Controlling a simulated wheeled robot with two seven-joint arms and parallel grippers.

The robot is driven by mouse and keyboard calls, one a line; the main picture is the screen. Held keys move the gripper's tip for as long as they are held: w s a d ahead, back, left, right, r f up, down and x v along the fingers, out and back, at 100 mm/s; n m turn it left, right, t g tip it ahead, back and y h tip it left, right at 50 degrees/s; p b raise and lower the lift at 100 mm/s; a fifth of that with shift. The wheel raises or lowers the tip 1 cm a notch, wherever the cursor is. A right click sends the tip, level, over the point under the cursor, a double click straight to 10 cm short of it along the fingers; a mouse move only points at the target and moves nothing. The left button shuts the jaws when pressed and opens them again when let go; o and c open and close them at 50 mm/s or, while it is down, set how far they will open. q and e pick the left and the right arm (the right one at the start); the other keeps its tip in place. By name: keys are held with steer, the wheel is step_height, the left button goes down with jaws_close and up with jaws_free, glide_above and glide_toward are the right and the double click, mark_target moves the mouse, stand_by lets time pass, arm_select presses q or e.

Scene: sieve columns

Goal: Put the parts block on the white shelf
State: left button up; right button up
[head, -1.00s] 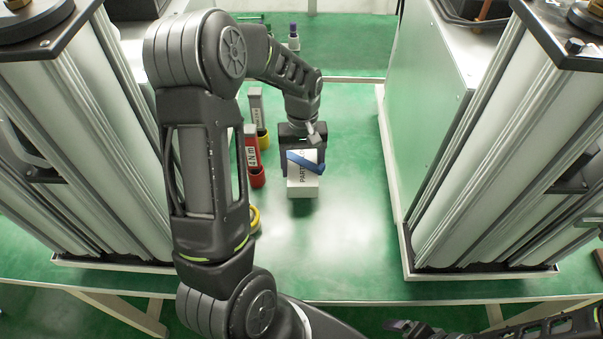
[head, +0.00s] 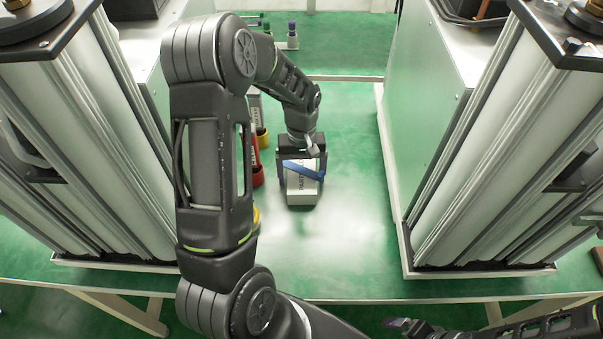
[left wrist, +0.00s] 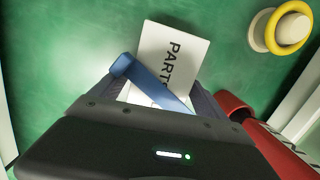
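The parts block (head: 300,188) is a white box with a black "PARTS" label and a blue band (head: 303,169) slanting across it. It also shows in the left wrist view (left wrist: 172,58). My left gripper (head: 303,172) has a finger on each side of the block, and appears shut on it, with the block turned askew between the fingers. I cannot tell how far the block is above the green table. My right gripper (head: 405,325) shows only in part at the bottom edge; its fingers are unclear. I cannot pick out the white shelf.
A red holder (head: 258,176) and yellow rings stand left of the block, partly behind my arm; the red one is close beside the gripper in the left wrist view (left wrist: 236,103). Tall sieve columns (head: 490,150) flank the table. The green table (head: 345,235) is clear in front.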

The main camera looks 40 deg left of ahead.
arm_select(q)
steer(key=shift+o, duration=0.4)
steer(key=shift+r, duration=0.55)
step_height(320, 180, up, 11)
steer(key=w+b, duration=0.1)
steer(key=shift+a, duration=0.45)
steer(key=shift+o, duration=0.2)
